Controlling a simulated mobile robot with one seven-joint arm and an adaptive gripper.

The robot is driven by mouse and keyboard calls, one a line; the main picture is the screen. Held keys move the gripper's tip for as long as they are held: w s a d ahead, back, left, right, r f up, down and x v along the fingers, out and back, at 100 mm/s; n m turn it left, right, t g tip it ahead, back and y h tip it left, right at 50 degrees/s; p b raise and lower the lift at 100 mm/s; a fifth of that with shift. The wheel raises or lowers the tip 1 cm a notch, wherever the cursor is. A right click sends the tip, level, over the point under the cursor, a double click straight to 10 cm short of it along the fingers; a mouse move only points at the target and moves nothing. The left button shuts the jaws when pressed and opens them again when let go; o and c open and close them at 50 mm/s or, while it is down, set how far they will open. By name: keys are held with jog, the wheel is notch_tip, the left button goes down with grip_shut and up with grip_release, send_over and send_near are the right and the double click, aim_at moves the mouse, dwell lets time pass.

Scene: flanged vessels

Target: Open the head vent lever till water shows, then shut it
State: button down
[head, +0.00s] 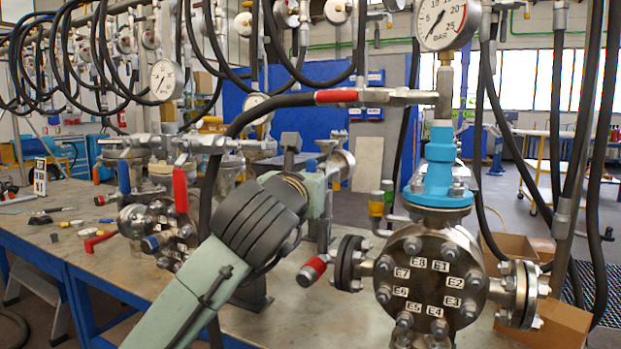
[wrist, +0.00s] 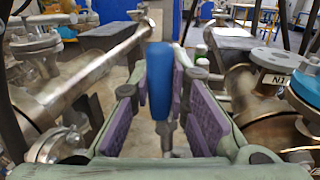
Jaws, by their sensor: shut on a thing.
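My gripper (head: 318,182) reaches in from the bottom centre of the head view and is at the middle of the bench. In the wrist view, its purple-padded jaws (wrist: 162,92) are around a blue lever handle (wrist: 160,68), which stands upright between them. My gripper is shut on this handle. A small blue part (head: 311,164) shows at the jaws in the head view. The valve body below the handle is mostly hidden. No water is visible.
A flanged vessel marked E1 to E8 (head: 430,280) stands close on the right, with a red-handled valve (head: 313,268) on its left. A pressure gauge (head: 441,22) rises above it. Another vessel with a red lever (head: 180,188) is left. Black hoses hang overhead.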

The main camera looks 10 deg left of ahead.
jog(key=shift+d, duration=0.1)
jog(key=c, duration=1.5)
grip_release()
jog(key=shift+s, duration=0.1)
jog(key=s, duration=0.4)
jog(key=s+a, duration=0.1)
jog(key=s, duration=0.2)
jog(key=s+a, duration=0.1)
jog(key=s, duration=0.3)
jog(key=shift+s, duration=0.35)
